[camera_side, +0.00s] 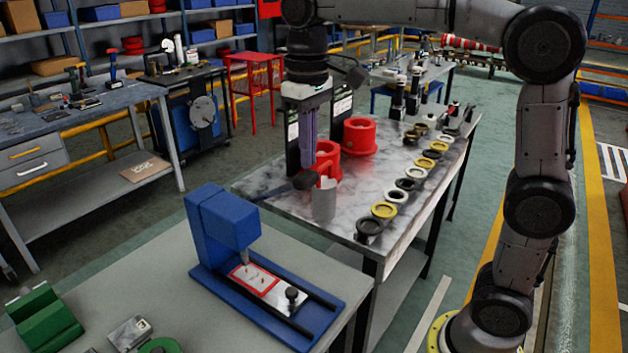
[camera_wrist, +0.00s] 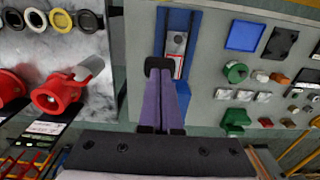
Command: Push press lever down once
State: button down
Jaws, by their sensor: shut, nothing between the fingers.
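The blue press (camera_side: 222,222) stands on the grey bench in the side view, its base plate reaching to the right. A dark lever (camera_side: 272,193) appears to stick out from its head to the right and ends near a black block. My gripper (camera_side: 308,166) points down, with long purple fingers shut and empty. Its tips are at or just above the black block; I cannot tell whether they touch it. In the wrist view, the fingers (camera_wrist: 162,78) reach toward the blue press (camera_wrist: 181,22), with a black piece at their tips hiding part of it.
A marble-topped table (camera_side: 270,180) behind the press holds red housings (camera_side: 360,136) and a row of black, yellow and white rings (camera_side: 384,210). Green parts (camera_side: 45,318) lie at the front left of the bench. A blue tray (camera_wrist: 243,35) shows in the wrist view.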

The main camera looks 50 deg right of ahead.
aim_at(309, 175)
jog(key=shift+f, duration=0.15)
jog(key=shift+f, duration=1.5)
jog(key=shift+s+f, duration=0.4)
jog(key=shift+f, duration=0.3)
jog(key=shift+s+f, duration=0.4)
jog(key=shift+f, duration=0.35)
jog(key=shift+s+f, duration=0.4)
jog(key=shift+f, duration=0.3)
jog(key=shift+s+f, duration=0.1)
jog(key=shift+f, duration=0.05)
jog(key=f, duration=0.2)
jog(key=s+f, duration=0.1)
jog(key=f, duration=0.1)
jog(key=shift+f, duration=0.25)
jog(key=shift+w, duration=0.1)
